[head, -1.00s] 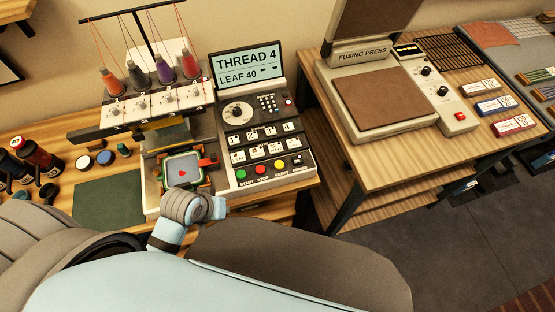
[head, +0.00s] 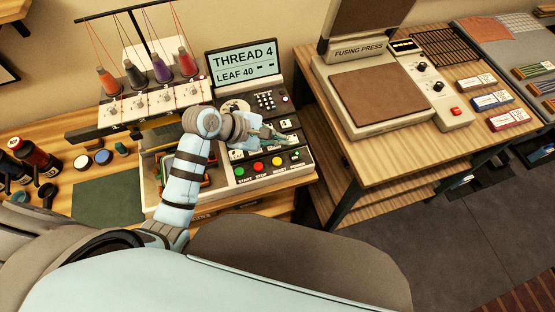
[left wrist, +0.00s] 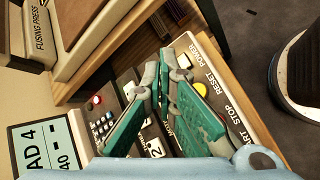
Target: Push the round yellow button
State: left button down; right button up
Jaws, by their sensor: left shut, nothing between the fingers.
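The round yellow button (head: 277,162) sits above the RESET label on the lower front panel of the control unit (head: 283,97), right of a red button (head: 258,166) and a green button (head: 240,171). The yellow button also shows in the left wrist view (left wrist: 201,89), just right of the fingers. My left gripper (head: 283,136) is shut and empty, over the number keys, behind the yellow button and apart from it in the picture. Its teal fingers (left wrist: 163,80) cover part of the panel in the left wrist view. My right gripper is not in view.
The display (head: 241,61) reads THREAD 4, LEAF 40. Thread spools (head: 135,76) stand on the embroidery machine at left. A fusing press (head: 380,92) stands on a separate table at right, with a gap between the tables. A small switch marked POWER (left wrist: 184,61) is beside the yellow button.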

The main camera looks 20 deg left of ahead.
aim_at(277, 163)
pick_arm(q)
notch_tip(277, 163, down, 4)
jog(key=shift+b, duration=0.35)
notch_tip(277, 163, down, 3)
jog(key=b, duration=0.3)
jog(key=shift+b, duration=0.4)
jog(key=shift+f, duration=0.9)
jog(key=shift+f, duration=0.1)
jog(key=shift+f, duration=0.25)
